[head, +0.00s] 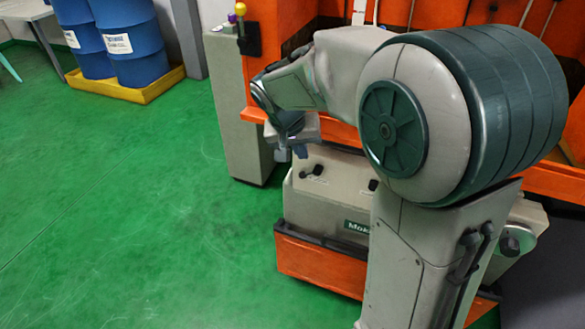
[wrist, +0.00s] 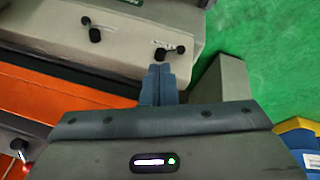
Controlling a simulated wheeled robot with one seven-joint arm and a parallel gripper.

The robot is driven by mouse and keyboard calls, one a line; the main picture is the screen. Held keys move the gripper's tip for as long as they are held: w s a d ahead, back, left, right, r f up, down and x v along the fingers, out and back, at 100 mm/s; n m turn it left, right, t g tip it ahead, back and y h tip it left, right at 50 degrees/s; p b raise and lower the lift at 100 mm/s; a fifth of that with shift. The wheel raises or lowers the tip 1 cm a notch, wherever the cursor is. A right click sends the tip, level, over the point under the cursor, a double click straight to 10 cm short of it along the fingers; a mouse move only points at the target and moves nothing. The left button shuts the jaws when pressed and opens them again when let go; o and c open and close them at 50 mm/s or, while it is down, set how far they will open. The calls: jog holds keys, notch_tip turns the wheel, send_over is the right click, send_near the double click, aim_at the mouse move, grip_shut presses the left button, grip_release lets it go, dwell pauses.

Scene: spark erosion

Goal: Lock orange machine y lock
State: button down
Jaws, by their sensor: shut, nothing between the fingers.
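The orange machine (head: 325,267) stands at centre right in the head view, with a beige front block (head: 330,195). Two small black lock levers sit on that block: one at the left end (head: 313,171), the other (head: 373,184) partly behind my arm. In the wrist view they show as a lever near my fingertips (wrist: 168,51) and another farther left (wrist: 93,30). Markings beside them are too small to read, so I cannot tell which is the y lock. My gripper (head: 300,151) is shut and empty, just above the left-end lever. Its fingers (wrist: 158,70) point toward that lever; contact is unclear.
A beige cabinet (head: 232,120) stands close left of my gripper. Blue barrels (head: 133,45) stand on a yellow tray (head: 150,92) at the back left. A handwheel (head: 513,245) is at the block's right end. The green floor on the left is clear.

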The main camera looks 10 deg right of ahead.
jog(key=w+a+f+t+h+b, duration=0.1)
jog(key=w+a+f+b, duration=0.2)
jog(key=w+a+f, duration=0.3)
jog(key=w+f, duration=0.1)
jog(key=w, duration=0.2)
jog(key=shift+a+f+m, duration=0.15)
jog(key=shift+f+m, duration=0.1)
jog(key=shift+m, duration=0.15)
jog(key=shift+f, duration=0.1)
send_near(310, 173)
jog(key=w+a+f, duration=0.4)
jog(key=f, duration=0.1)
jog(key=d+f, duration=0.2)
jog(key=d, duration=0.1)
jog(key=shift+f, duration=0.2)
jog(key=shift+f+b, duration=0.1)
jog(key=shift+b, duration=0.2)
